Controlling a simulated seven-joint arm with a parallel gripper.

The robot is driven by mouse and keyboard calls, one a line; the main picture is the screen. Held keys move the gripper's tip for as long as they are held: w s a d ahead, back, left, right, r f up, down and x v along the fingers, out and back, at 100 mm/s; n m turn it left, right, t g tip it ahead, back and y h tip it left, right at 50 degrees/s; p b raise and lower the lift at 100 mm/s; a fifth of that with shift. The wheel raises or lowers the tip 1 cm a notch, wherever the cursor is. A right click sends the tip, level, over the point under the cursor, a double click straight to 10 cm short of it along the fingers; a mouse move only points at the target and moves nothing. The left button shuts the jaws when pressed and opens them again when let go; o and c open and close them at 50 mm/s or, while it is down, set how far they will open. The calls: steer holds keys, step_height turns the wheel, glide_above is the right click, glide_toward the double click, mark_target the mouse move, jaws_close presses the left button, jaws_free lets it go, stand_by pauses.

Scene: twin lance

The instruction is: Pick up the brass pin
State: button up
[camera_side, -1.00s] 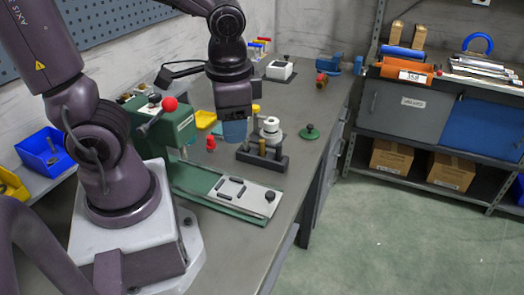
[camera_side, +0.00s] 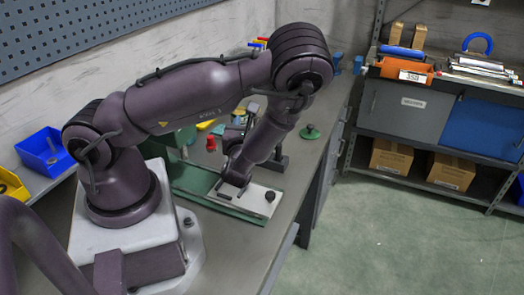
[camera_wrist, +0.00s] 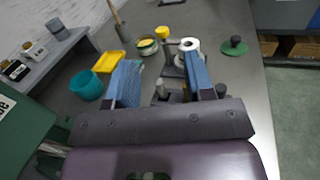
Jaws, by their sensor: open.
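In the wrist view, my gripper (camera_wrist: 161,62) has its two blue fingers spread apart, with nothing held. A short upright pin (camera_wrist: 160,91) shows low between the fingers, apparently at the dark holder block (camera_wrist: 177,97). Its colour looks dull here, so I cannot tell for sure that it is the brass pin. In the side view my arm covers most of the holder block (camera_side: 280,162), and the brass pin is hidden there.
A white spool (camera_wrist: 190,45) stands just beyond the right finger. A yellow tray (camera_wrist: 108,62) and a teal cup (camera_wrist: 87,85) lie left. A green knobbed disc (camera_wrist: 234,46) is at far right.

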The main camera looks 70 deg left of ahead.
steer(key=shift+m+t+h, duration=0.3)
steer(key=shift+t+h, duration=0.3)
steer(key=shift+t, duration=0.3)
steer(key=f, duration=0.2)
steer(key=w+f, duration=0.1)
steer(key=f, duration=0.2)
steer(key=w+f, duration=0.1)
steer(key=f, duration=0.2)
steer(key=shift+w+d, duration=0.1)
steer(key=x, duration=0.6)
steer(key=shift+w+a, duration=0.2)
steer(key=shift+a, duration=0.05)
steer(key=shift+c, duration=0.5)
jaws_close()
